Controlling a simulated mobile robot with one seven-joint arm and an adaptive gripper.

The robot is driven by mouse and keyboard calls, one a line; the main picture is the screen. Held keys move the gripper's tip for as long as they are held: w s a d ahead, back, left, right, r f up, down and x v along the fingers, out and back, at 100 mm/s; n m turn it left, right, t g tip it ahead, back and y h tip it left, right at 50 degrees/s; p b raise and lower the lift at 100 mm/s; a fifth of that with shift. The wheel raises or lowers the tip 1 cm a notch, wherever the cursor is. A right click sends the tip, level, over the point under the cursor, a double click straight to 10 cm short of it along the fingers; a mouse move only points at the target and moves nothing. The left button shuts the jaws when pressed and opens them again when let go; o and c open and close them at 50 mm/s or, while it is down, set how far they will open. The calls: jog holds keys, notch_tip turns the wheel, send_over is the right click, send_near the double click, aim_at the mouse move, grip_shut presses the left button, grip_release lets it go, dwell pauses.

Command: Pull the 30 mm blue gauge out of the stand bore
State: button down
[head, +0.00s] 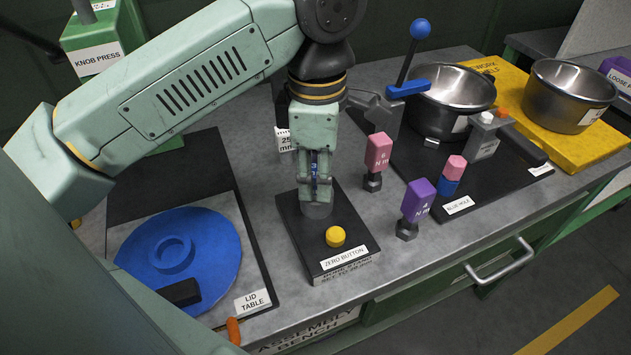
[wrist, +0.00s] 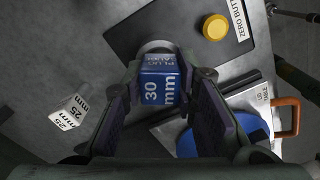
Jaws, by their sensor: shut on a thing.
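The blue gauge (wrist: 160,82), marked 30 mm, stands between the two dark finger pads of my gripper (wrist: 161,100) in the wrist view. My gripper (head: 316,190) is shut on it and points straight down. In the head view only a sliver of blue (head: 314,166) shows between the fingers. The grey round stand (head: 317,210) is directly below the fingertips on a black base plate. Its rim (wrist: 155,46) shows just behind the gauge in the wrist view. The gauge's lower end is hidden, so I cannot tell how deep it sits in the bore.
A yellow zero button (head: 335,236) is in front of the stand. A white-labelled 25 mm gauge (wrist: 70,108) stands behind. Pink (head: 378,152) and purple (head: 418,200) gauges stand to the right. A blue disc (head: 205,245) lies on the left; pots are at the right.

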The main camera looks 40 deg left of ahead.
jog(key=shift+r+p, duration=0.45)
jog(key=shift+r, duration=0.35)
dwell(0.9)
jog(key=shift+r+p, duration=1.6)
jog(key=shift+r, duration=0.95)
